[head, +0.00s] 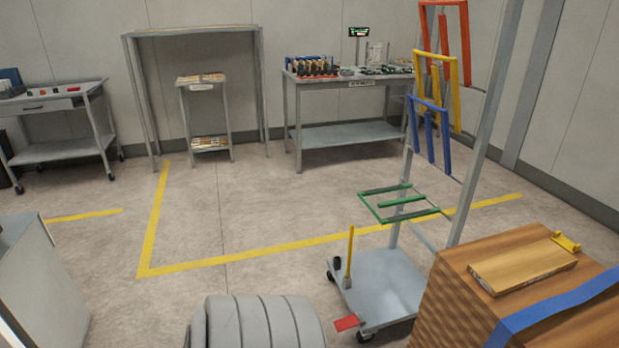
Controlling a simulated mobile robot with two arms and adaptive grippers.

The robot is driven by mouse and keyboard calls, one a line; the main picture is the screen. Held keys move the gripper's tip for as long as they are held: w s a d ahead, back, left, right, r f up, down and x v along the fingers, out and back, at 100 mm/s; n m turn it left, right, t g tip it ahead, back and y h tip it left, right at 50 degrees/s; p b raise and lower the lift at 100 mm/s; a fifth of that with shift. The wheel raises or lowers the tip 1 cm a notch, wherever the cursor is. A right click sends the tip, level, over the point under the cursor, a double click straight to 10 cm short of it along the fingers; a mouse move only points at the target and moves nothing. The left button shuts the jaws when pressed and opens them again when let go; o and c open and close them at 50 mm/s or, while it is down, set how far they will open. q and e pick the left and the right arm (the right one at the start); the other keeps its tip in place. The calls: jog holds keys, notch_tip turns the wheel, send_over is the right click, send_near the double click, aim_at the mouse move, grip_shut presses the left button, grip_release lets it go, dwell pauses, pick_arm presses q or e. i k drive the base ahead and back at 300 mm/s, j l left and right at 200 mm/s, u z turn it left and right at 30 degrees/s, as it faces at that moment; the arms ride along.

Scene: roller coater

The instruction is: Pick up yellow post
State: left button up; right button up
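A thin yellow post (350,254) stands upright near the left edge of a low grey wheeled cart (385,285) in the head view. Its foot sits in a small grey holder (347,283) on the cart deck. A small dark cup-like piece (337,263) is close to its left. Nothing grips the post. Neither of my grippers shows in the head view, so their states cannot be seen.
The cart carries a tall frame with red (444,45), yellow (436,82), blue (428,130) and green (400,203) racks. A wood-patterned block (455,300) stands right of the cart. Benches line the back wall.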

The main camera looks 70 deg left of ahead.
aim_at(352, 226)
jog(key=u, duration=0.45)
jog(key=j+u, duration=0.1)
jog(key=u, duration=0.35)
jog(key=i+u, duration=0.1)
jog(key=u, duration=0.8)
